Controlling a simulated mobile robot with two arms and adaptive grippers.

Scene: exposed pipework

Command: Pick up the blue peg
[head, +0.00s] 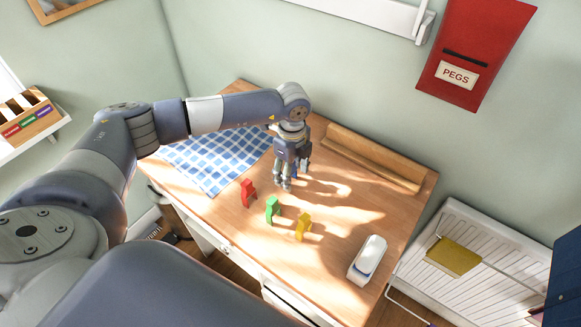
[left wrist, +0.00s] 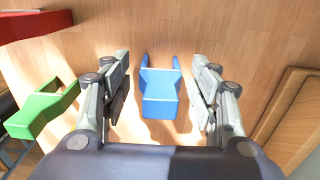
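The blue peg (left wrist: 160,94) lies on the wooden table in the left wrist view, its two prongs pointing up the picture. My left gripper (left wrist: 161,72) is open, with one finger on each side of the blue peg and a gap on both sides. In the head view my left gripper (head: 287,184) points down low over the table; its fingers hide most of the blue peg, with only a bit of blue showing behind them. My right gripper is not in view.
A red peg (head: 248,192), a green peg (head: 272,208) and a yellow peg (head: 303,227) stand in front of the gripper. A blue checked cloth (head: 215,160) lies left, a wooden ledge (head: 372,160) runs along the back, and a white device (head: 367,262) sits right.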

